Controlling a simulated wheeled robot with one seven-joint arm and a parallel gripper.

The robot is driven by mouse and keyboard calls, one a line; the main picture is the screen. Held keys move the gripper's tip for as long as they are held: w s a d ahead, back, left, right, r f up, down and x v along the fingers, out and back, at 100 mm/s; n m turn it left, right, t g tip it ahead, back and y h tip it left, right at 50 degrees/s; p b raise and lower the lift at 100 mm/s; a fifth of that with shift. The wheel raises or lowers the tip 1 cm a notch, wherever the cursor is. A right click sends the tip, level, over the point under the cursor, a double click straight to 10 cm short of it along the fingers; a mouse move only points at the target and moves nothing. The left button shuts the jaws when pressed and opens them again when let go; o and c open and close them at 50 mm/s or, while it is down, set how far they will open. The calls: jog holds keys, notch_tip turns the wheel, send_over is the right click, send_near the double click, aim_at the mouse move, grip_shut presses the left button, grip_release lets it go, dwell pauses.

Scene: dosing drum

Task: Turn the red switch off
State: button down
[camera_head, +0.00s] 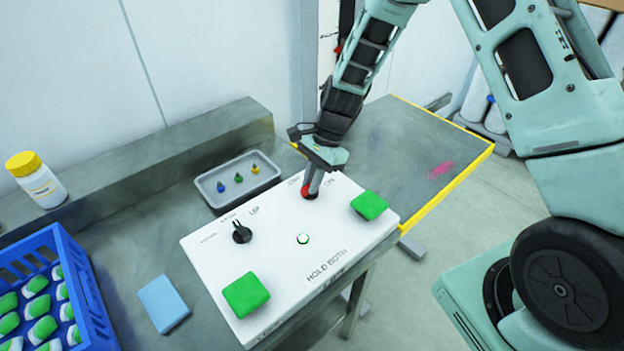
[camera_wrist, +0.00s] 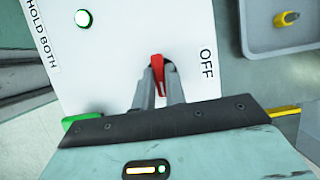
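The red switch (camera_head: 307,191) is on the top of a white control panel (camera_head: 215,262), near its back edge between the OFF and ON labels. In the wrist view the red switch (camera_wrist: 157,66) sits between my two fingers, with the OFF label to its right. My gripper (camera_head: 312,184) reaches down onto the switch from above; in the wrist view my gripper (camera_wrist: 159,80) has its fingers closed in against both sides of it. The fingers cover part of the switch, and I cannot tell clearly which label it points to.
The panel also has a black knob (camera_head: 242,233), a lit round button (camera_head: 303,239) and two green buttons (camera_head: 246,294) (camera_head: 369,205). A grey tray (camera_head: 214,203) with small coloured pieces is behind it. A blue crate (camera_head: 93,301), blue block (camera_head: 163,303) and yellow-capped bottle (camera_head: 39,184) stand left.

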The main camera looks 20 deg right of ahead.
jog(key=shift+n, duration=0.3)
jog(key=n, duration=0.2)
jog(key=n+g+h+p, duration=0.1)
jog(key=n, duration=0.1)
jog(key=shift+w+a+g, duration=0.1)
jog(key=shift+w+g, duration=0.1)
jog(key=shift+g, duration=0.1)
jog(key=n+g+h, duration=0.1)
jog(key=n, duration=0.4)
jog(key=shift+a, duration=0.1)
jog(key=n+h, duration=0.2)
jog(key=n, duration=0.2)
jog(key=shift+a, duration=0.15)
jog(key=shift+n+h+b, duration=0.35)
jog(key=shift+n+h, duration=0.35)
jog(key=shift+n, duration=1.4)
jog(key=c, duration=1.4)
grip_release()
jog(key=shift+c, duration=0.2)
